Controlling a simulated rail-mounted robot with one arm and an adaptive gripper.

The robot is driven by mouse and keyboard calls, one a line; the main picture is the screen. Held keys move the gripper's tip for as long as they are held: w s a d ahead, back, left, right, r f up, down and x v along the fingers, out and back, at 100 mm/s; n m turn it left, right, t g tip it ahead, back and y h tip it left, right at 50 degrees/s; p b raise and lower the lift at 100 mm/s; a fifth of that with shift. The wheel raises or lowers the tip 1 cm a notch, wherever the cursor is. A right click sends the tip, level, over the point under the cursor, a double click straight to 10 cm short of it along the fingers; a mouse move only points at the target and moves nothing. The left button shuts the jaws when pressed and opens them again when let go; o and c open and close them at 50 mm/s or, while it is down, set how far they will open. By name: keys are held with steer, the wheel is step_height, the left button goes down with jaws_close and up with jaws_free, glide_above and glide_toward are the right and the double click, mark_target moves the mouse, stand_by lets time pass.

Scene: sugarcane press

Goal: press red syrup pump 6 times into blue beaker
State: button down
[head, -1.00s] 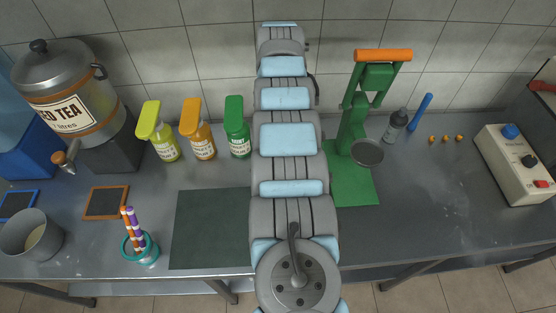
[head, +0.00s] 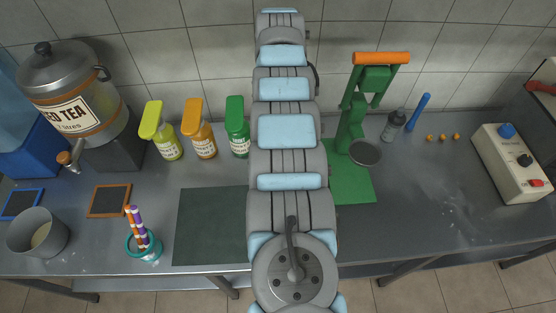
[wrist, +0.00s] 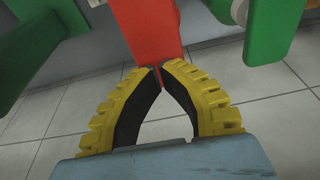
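In the wrist view, my gripper (wrist: 163,72) has yellow ribbed fingers with black inner pads. Their tips come together, so it looks shut. A bright red part (wrist: 150,28), apparently the red syrup pump's head, lies right at the fingertips. I cannot tell whether they touch it. In the head view, my arm covers the middle of the bench, and neither the red pump nor my gripper shows there. I see no blue beaker in either view; the area behind my arm is hidden.
Yellow (head: 160,130), orange (head: 199,128) and green (head: 237,127) pump bottles stand left of my arm. A green press (head: 352,125) stands to its right. A straw cup (head: 146,252) is at the front left. Green parts flank the fingers in the wrist view.

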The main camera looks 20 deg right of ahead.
steer(key=shift+f, duration=0.25)
stand_by(0.4)
steer(key=shift+f, duration=0.7)
steer(key=shift+f+b, duration=0.25)
steer(key=shift+b, duration=0.05)
steer(key=shift+f+b, duration=0.4)
steer(key=shift+f, duration=0.1)
steer(key=shift+f+b, duration=0.3)
steer(key=shift+f, duration=0.05)
steer(key=shift+s+b+x, duration=0.2)
steer(key=shift+b+x, duration=0.7)
steer(key=shift+x, duration=0.2)
steer(key=shift+a+r, duration=0.1)
steer(key=shift+r, duration=0.15)
steer(key=shift+w+p+v, duration=0.2)
steer(key=shift+p+v, duration=0.45)
steer(key=shift+v, duration=0.3)
steer(key=shift+w+p+v, duration=0.15)
steer(key=shift+p+v, duration=0.55)
steer(key=shift+v, duration=0.25)
steer(key=shift+w+p+v, duration=0.2)
steer(key=shift+p+v, duration=0.45)
steer(key=shift+v, duration=0.25)
steer(key=shift+d+r, duration=0.15)
steer(key=shift+d, duration=0.05)
